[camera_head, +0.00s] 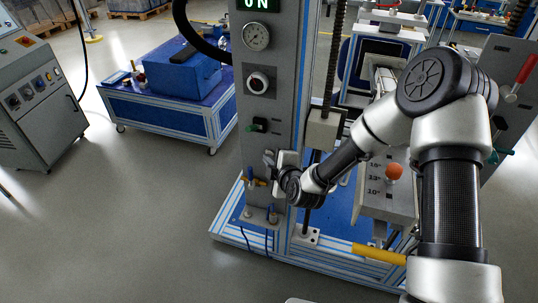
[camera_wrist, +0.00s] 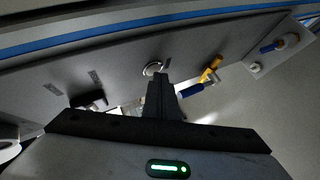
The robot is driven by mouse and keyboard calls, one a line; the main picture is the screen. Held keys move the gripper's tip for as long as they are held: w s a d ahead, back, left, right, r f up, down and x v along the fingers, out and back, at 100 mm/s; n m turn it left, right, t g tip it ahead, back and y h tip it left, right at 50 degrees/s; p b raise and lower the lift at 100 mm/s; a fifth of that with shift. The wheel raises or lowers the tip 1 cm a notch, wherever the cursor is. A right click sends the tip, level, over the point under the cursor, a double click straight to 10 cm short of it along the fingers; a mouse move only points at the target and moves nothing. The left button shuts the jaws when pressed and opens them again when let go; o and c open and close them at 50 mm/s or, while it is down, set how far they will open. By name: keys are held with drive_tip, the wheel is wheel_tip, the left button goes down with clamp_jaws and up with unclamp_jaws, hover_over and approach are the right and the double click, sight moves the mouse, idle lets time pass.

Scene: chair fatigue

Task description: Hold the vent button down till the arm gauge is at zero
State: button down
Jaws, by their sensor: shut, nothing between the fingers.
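A round metal-rimmed button (camera_wrist: 152,68), seemingly the vent button, sits on the grey panel in the wrist view. My gripper (camera_wrist: 161,78) is shut and empty, its fingertips at the button's lower right edge. I cannot tell whether they touch or press it. In the head view my gripper (camera_head: 270,160) is at the lower part of the grey column (camera_head: 283,70) and hides the button. A round white dial gauge (camera_head: 257,36) is near the column's top; its needle is too small to read. I cannot tell whether it is the arm gauge.
A yellow-and-blue valve (camera_wrist: 208,77) sits right of my fingertips, also in the head view (camera_head: 252,181). A dark switch (camera_wrist: 90,101) is to their left.

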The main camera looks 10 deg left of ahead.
drive_tip(key=shift+s, duration=0.75)
drive_tip(key=shift+s+a+b, duration=0.15)
drive_tip(key=shift+s+b, duration=0.3)
drive_tip(key=shift+s, duration=0.8)
drive_tip(key=shift+s+a+b, duration=0.1)
drive_tip(key=shift+s+b, duration=0.3)
drive_tip(key=shift+s, duration=0.85)
